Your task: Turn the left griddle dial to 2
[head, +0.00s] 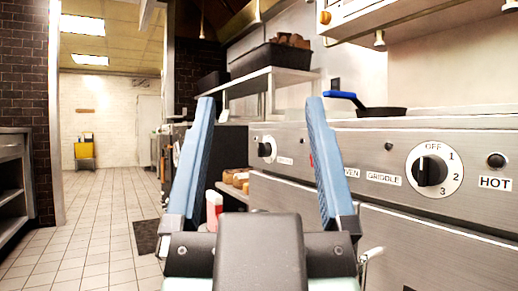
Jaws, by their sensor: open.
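A black dial (430,171) on a white round plate sits on the steel front panel at the right, beside a GRIDDLE label (384,179). Its plate reads OFF at the top and 1, 2, 3 down the right side. The dial's pale mark points up, near OFF. A second black dial (265,149) shows farther along the panel, between my fingers in the picture; its label is too small to read. My gripper (260,102) has two blue fingers spread wide with nothing between them. It is apart from the griddle dial, to its left.
A black pan (382,111) with a blue handle rests on the cooktop. A small black knob or lamp (496,160) sits above a HOT label. A shelf (275,77) holds a dark bin.

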